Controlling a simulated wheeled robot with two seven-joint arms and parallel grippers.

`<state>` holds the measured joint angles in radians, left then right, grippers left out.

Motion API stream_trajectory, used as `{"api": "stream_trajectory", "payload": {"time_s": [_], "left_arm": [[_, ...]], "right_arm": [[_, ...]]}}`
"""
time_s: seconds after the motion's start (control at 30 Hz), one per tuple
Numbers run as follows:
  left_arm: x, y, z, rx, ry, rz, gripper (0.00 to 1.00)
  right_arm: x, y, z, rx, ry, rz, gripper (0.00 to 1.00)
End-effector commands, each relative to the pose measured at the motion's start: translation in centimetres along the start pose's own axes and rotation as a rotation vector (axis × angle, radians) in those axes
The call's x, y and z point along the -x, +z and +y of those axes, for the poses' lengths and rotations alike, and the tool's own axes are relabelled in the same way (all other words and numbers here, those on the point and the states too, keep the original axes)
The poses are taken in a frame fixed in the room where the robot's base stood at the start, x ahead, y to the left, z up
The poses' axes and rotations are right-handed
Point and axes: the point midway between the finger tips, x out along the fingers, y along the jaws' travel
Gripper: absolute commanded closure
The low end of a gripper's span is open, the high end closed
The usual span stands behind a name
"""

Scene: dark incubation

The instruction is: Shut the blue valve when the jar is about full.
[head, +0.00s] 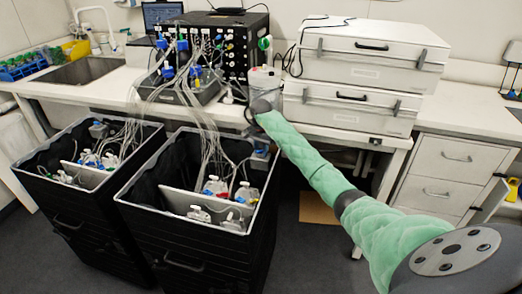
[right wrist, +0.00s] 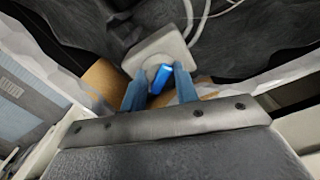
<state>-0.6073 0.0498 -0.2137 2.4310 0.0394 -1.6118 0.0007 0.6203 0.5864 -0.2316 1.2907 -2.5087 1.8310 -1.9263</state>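In the right wrist view, a bright blue valve (right wrist: 161,79) lies between the blue fingers of my right gripper (right wrist: 159,73). The fingers are apart, with gaps on both sides of the valve. Just beyond it is a pale, square-shouldered jar (right wrist: 153,50); its fill level cannot be seen. In the head view, my green-sleeved right arm reaches to the bench edge beside the right black crate (head: 192,258). The fingertips are hidden there, and I cannot tell which jar in that view this is. My left gripper is not in view.
Two black crates hold several capped bottles with tubes; the left crate (head: 88,228) stands close beside the right one. Tubes run up to a black control unit (head: 235,45) on the bench. White cases (head: 347,103) stand right of it. A cardboard piece (head: 316,209) lies on the floor.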

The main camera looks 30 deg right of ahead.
Motion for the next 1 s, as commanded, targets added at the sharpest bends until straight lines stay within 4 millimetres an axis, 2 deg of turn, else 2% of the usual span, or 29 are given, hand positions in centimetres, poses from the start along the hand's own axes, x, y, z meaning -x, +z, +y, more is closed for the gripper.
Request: {"api": "stream_trajectory", "payload": {"time_s": [0.03,0.13,1.0], "left_arm": [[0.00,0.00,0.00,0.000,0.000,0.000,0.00],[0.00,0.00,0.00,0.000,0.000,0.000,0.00],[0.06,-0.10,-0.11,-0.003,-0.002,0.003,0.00]], "right_arm": [[0.02,0.00,0.00,0.000,0.000,0.000,0.81],[0.03,-0.01,0.00,0.000,0.000,0.000,1.00],[0.08,-0.01,-0.02,0.000,-0.001,0.000,1.00]]}}
